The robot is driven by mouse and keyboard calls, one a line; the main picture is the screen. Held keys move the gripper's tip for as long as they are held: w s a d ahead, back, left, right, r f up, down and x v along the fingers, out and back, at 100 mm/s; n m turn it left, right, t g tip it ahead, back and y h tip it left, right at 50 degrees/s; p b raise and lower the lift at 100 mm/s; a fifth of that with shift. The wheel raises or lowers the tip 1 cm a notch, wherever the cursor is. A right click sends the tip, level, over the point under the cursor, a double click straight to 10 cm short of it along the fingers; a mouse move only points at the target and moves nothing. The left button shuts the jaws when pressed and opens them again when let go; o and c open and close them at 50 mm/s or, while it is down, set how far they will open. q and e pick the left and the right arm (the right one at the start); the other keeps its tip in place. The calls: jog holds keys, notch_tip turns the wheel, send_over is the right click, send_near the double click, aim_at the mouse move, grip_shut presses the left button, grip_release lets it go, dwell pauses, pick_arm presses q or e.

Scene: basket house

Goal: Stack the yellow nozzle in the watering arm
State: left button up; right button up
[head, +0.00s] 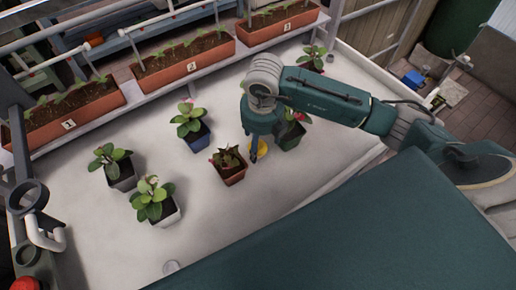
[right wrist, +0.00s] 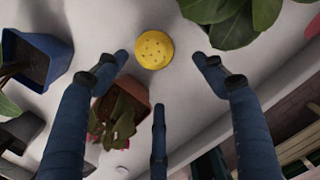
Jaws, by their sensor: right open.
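The yellow nozzle (head: 261,149) sits on the white table among the potted plants, partly hidden by my right gripper (head: 257,146) above it. In the right wrist view, the nozzle (right wrist: 154,50) is a round yellow disc with small holes. My right gripper (right wrist: 159,72) is open, its blue fingers spread around the nozzle's near side with nothing between them. A dark ring (head: 27,197) with a white curved pipe (head: 46,233) stands at the left edge; it may be the watering arm, but I cannot tell. My left gripper is not in view.
A red-potted plant (head: 230,168) stands close left of the nozzle, and a dark green pot (head: 291,136) close right. A blue pot (head: 195,136) and grey pots stand farther left. Numbered planters (head: 185,62) line the back. The front-left table surface (head: 105,235) is mostly clear.

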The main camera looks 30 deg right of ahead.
aim_at(262, 147)
jog(key=shift+w+f, duration=0.15)
jog(key=shift+f, duration=0.5)
jog(key=shift+w+d+f+p, duration=0.1)
jog(key=shift+w+f+p, duration=0.1)
jog(key=shift+f+p, duration=0.15)
jog(key=f, duration=0.1)
jog(key=w+f+p, duration=0.1)
jog(key=f, duration=0.1)
jog(key=shift+w+d+f, duration=0.15)
jog(key=shift+w+d, duration=0.1)
jog(key=shift+w, duration=0.05)
jog(key=shift+f, duration=0.45)
jog(key=c, duration=1.4)
jog(key=shift+o, duration=0.2)
jog(key=shift+r, duration=0.15)
